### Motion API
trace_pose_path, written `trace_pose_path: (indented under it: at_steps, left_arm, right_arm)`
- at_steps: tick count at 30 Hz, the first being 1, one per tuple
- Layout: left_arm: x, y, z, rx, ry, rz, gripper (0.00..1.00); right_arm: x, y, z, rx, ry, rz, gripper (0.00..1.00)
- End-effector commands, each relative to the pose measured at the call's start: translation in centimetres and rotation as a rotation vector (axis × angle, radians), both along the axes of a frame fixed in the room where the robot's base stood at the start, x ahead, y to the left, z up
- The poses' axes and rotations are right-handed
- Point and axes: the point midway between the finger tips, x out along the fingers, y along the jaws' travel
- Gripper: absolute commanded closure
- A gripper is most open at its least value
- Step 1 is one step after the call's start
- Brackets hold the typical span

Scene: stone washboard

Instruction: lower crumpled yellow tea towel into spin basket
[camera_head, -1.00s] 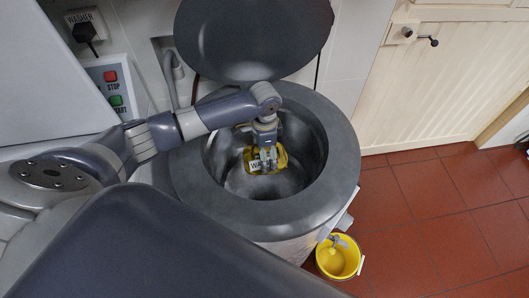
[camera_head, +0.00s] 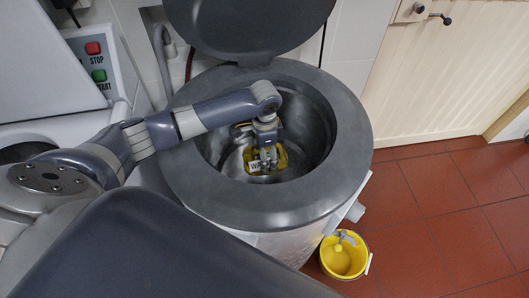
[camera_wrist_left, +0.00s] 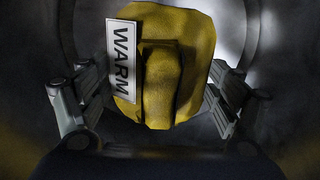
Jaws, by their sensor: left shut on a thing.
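The crumpled yellow tea towel (camera_head: 282,160) hangs inside the grey round spin basket (camera_head: 316,135), in my left gripper (camera_head: 264,163). In the left wrist view the towel (camera_wrist_left: 178,60) fills the space between the two fingers of my left gripper (camera_wrist_left: 155,95), which are shut on it. A white label reading WARM (camera_wrist_left: 123,62) lies along the towel's left side. The basket's dark inner wall surrounds the towel. I cannot tell whether the towel touches the basket floor. My right gripper is not in view.
The grey rim (camera_head: 345,110) of the machine circles the opening, and its dark lid (camera_head: 250,25) stands raised behind. A yellow bucket (camera_head: 343,258) stands on the red tiled floor at the lower right. A panel with STOP and START buttons (camera_head: 96,62) is at the upper left.

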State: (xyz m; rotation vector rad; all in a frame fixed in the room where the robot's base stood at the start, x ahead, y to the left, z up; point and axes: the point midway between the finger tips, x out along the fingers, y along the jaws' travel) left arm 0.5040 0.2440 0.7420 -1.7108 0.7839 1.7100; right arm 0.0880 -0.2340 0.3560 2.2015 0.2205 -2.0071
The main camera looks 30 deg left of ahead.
Motion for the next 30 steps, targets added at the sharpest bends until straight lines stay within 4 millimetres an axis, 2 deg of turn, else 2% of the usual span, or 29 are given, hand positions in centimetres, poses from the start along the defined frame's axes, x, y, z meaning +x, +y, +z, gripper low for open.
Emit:
trace_pose_path:
  at_steps: [3,4,6,20,23,30]
  left_arm:
    - [0.0,0.0,0.1,0.000,-0.001,0.000,0.47]
    - [0.0,0.0,0.1,0.000,-0.001,0.000,0.11]
    - [0.0,0.0,0.1,0.000,-0.001,0.000,0.00]
    - [0.0,0.0,0.3,0.000,0.000,0.000,0.00]
    - [0.1,0.0,1.4,-0.001,-0.002,-0.001,0.00]
    - [0.2,0.0,6.4,0.000,-0.006,-0.001,0.00]
  right_arm:
    - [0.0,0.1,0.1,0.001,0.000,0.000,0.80]
    - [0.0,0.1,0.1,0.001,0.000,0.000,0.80]
    - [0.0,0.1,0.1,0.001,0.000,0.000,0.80]
    - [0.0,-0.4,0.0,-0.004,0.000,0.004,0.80]
    - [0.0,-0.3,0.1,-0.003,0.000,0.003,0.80]
    - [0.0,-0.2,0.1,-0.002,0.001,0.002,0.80]
